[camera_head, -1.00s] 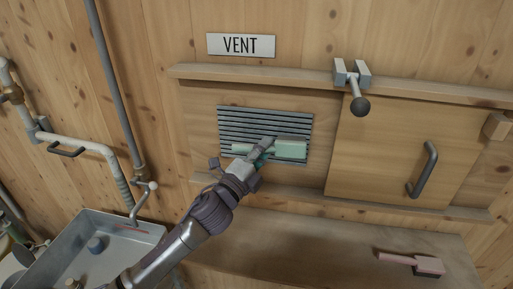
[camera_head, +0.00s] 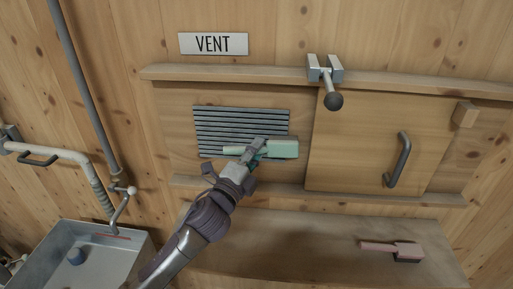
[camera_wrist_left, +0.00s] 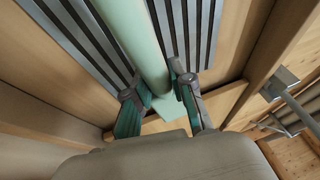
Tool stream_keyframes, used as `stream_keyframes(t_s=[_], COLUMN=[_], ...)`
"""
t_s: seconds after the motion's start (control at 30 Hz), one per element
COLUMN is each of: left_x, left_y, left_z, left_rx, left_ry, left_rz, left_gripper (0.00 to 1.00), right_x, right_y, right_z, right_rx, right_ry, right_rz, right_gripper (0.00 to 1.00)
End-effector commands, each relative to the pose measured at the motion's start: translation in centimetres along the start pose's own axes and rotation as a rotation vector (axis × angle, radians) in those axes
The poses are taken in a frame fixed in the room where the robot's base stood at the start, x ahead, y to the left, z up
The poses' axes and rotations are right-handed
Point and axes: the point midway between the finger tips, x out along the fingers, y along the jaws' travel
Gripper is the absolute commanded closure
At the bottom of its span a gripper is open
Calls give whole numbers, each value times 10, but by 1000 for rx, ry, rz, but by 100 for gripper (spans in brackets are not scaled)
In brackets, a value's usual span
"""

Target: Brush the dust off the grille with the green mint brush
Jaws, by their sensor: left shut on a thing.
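The mint green brush (camera_head: 281,149) is held level in front of the lower right part of the grille. Its handle points left and its head points right. My left gripper (camera_head: 253,153) is shut on its handle, which also shows between the fingers in the left wrist view (camera_wrist_left: 146,50). The dark slatted grille (camera_head: 235,121) is set in the wooden wall below the VENT sign. Whether the bristles touch the slats is hidden, and I cannot make out dust on them. My right gripper is not in view.
A sliding wooden panel (camera_head: 353,148) with a dark handle (camera_head: 398,160) is right of the grille. A clamp with a knob (camera_head: 333,100) sits on the upper rail. A pink brush (camera_head: 395,250) lies on the shelf (camera_head: 300,237). A metal sink (camera_head: 112,262) is at lower left.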

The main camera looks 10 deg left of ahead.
Motion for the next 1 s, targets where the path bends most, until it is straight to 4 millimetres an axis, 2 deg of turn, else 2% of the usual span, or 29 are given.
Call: stream_keyframes(t_s=[0.5,1.0], left_x=[-44,-52], left_y=[-10,-12], left_z=[-18,-22], left_rx=[-2,-2], left_ry=[0,1], left_rz=[0,-1], left_gripper=[100,100], right_x=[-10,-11], right_y=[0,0], right_z=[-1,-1], right_rx=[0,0], right_ry=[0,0], right_rz=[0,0], right_gripper=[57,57])
